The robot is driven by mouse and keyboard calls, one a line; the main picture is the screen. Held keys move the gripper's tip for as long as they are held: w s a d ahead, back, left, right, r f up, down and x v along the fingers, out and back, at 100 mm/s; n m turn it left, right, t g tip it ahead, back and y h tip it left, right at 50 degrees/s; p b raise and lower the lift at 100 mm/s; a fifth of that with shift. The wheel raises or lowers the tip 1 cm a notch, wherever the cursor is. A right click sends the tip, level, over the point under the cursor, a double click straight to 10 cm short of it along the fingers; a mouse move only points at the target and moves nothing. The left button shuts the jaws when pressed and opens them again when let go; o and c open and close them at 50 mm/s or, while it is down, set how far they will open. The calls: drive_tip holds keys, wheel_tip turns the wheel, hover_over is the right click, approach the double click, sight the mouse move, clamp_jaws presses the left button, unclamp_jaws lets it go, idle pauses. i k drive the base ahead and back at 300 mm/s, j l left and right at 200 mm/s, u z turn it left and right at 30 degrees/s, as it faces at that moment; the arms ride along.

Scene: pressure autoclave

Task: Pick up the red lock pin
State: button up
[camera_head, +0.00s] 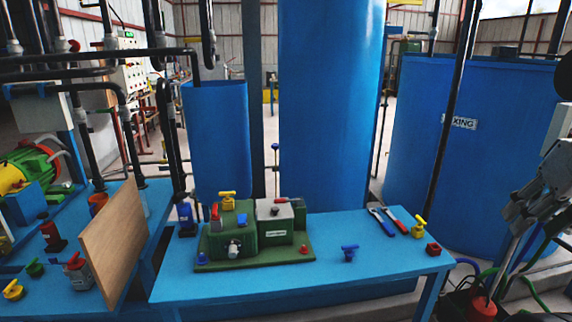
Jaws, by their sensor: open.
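The autoclave unit (232,240) is a green block on a green base plate on the blue table. A small red piece (303,249) sits at the base plate's right front; it may be the red lock pin, but it is too small to be sure. A red block-like piece (433,249) lies at the table's right end, and a red upright handle (215,212) is on the unit's left. My gripper (515,222) is at the right edge, open, beyond the table's right end and apart from all these red pieces. Its fingers are hard to make out.
The blue table (300,285) also holds a blue valve (349,252), a yellow valve (419,226), and blue-handled and red-handled tools (382,222). A wooden board (115,245) leans at left. Tall blue tanks (330,100) stand behind. The table's front strip is clear.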

sight(214, 216)
drive_tip(key=i+j+u, duration=0.15)
drive_tip(key=u, duration=0.25)
drive_tip(key=i+u, duration=0.65)
drive_tip(key=u, duration=0.15)
